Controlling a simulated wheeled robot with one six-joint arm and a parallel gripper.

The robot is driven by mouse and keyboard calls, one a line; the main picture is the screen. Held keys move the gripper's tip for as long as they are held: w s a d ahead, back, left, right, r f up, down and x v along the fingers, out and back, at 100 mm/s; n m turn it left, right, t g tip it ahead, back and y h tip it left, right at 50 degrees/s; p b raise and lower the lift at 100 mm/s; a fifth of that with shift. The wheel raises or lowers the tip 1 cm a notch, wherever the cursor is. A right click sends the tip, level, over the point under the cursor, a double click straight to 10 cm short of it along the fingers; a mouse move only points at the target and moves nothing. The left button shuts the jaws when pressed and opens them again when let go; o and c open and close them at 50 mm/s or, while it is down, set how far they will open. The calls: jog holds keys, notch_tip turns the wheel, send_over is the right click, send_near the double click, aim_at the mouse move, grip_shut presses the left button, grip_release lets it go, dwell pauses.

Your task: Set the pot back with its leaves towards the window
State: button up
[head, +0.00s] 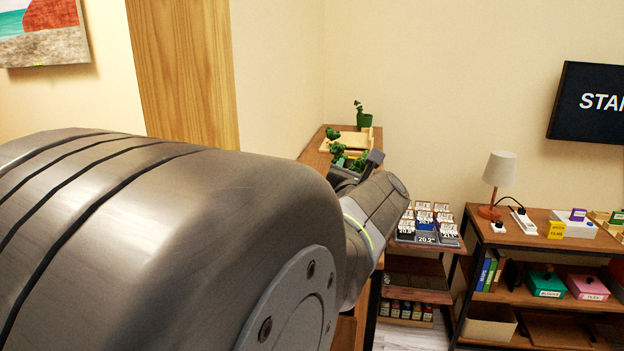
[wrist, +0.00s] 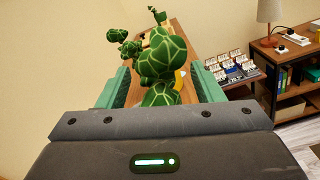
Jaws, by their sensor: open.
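A plant with large patterned green leaves (wrist: 163,58) stands between the open fingers of my gripper (wrist: 160,80) in the wrist view. Its pot is hidden behind the gripper body, and I cannot tell whether the fingers touch anything. In the head view, green leaves (head: 338,150) show just beyond my wrist, and my arm hides what is below them. A second small plant in a green pot (head: 365,121) stands at the far end of the wooden shelf top (head: 312,154), its leaves rising to the left. No window is in view.
A pale wooden tray (head: 352,138) lies near the far pot. Right of the shelf top, a rack of labelled small boxes (head: 428,238) stands close by. A lamp (head: 499,170) stands on a low shelf unit further right. A wall bounds the left side.

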jog(key=p+v, duration=0.2)
jog(key=v, duration=1)
jog(key=shift+r, duration=0.15)
jog(key=b+x, duration=0.2)
jog(key=x, duration=0.9)
jog(key=shift+w+d, duration=0.1)
jog(key=shift+w, duration=0.1)
jog(key=shift+w+d+f, duration=0.1)
jog(key=shift+w+f, duration=0.2)
jog(key=shift+w, duration=0.05)
jog(key=shift+r, duration=0.15)
